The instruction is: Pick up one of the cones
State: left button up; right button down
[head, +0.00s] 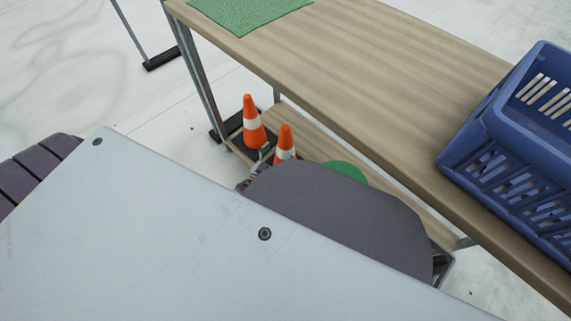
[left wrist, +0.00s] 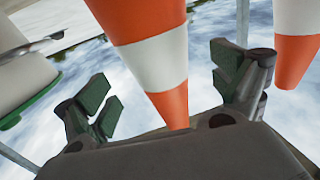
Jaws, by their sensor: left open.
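Two orange cones with white bands stand upright on the low shelf under the table in the head view: a left cone (head: 252,125) and a right cone (head: 285,143), its base hidden by my arm. My left gripper (head: 260,162) shows only in part beside them. In the left wrist view, my left gripper (left wrist: 166,88) is open. One cone (left wrist: 158,60) appears tip-down in the picture between its spread fingers, with no clear contact. The other cone (left wrist: 297,45) is at the right edge. I cannot tell which cone is which across views. My right gripper is not in view.
The wooden tabletop (head: 340,65) overhangs the low shelf (head: 310,139). A blue crate (head: 490,135) stands on it at right, and a green mat (head: 245,12) lies at the back. A green round thing (head: 346,171) is partly hidden on the shelf. Table legs stand near the cones.

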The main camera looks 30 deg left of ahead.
pick_arm(q)
jog(key=shift+w+d+f+b, duration=0.15)
jog(key=shift+w+b, duration=0.45)
jog(key=shift+w, duration=0.35)
jog(key=shift+w+d+b, duration=0.2)
jog(key=shift+w+b, duration=0.4)
jog(key=shift+w, duration=0.8)
jog(key=shift+c, duration=1.2)
jog(key=c, duration=1.8)
jog(key=shift+r, duration=0.35)
